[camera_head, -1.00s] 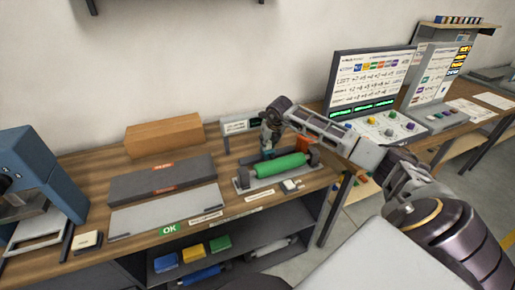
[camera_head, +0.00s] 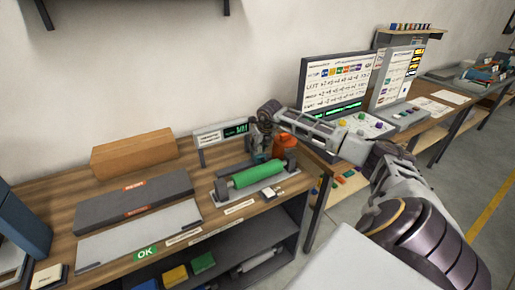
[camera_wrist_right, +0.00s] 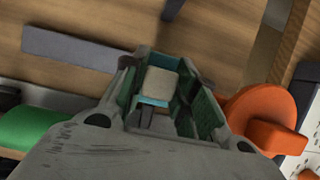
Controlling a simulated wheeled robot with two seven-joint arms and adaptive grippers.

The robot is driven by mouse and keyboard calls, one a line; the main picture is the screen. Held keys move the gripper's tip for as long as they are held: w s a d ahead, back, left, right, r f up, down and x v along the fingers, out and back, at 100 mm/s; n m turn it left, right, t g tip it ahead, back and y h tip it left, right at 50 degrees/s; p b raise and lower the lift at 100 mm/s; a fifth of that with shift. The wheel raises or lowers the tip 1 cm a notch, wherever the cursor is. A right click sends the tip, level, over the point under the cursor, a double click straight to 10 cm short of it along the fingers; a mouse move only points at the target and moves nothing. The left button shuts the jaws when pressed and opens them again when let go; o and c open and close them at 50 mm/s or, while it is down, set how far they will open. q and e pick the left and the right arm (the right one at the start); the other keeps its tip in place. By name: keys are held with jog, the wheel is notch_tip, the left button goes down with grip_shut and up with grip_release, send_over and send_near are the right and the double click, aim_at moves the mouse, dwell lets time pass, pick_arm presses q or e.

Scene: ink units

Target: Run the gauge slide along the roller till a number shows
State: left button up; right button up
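The green roller (camera_head: 258,174) lies in its grey stand at the bench's front right; its end shows at the left of the right wrist view (camera_wrist_right: 38,128). My right gripper (camera_head: 262,145) is just behind the roller, pointing down. In the wrist view a small pale block with a teal part (camera_wrist_right: 160,85), which looks like the gauge slide, sits between its fingers. Gaps show beside the block, so the fingers look open around it. In the head view the gripper hides the slide. The readout (camera_head: 235,130) behind shows lit green characters, too small to read. My left gripper is out of view.
An orange round thing (camera_head: 285,147) stands close right of my gripper; it is also near it in the wrist view (camera_wrist_right: 265,115). A cardboard-brown block (camera_head: 133,153), a dark grey slab (camera_head: 135,200) and an OK label (camera_head: 145,252) are to the left. A screen (camera_head: 337,82) stands right.

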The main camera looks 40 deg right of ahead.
jog(key=o, duration=0.4)
jog(key=shift+s+r, duration=0.15)
jog(key=shift+r, duration=0.4)
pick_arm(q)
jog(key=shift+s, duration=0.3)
pick_arm(e)
jog(key=v, duration=1.1)
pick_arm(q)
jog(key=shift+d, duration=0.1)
pick_arm(e)
jog(key=shift+s+a+f, duration=0.1)
jog(key=shift+f, duration=0.05)
jog(key=shift+c, duration=0.2)
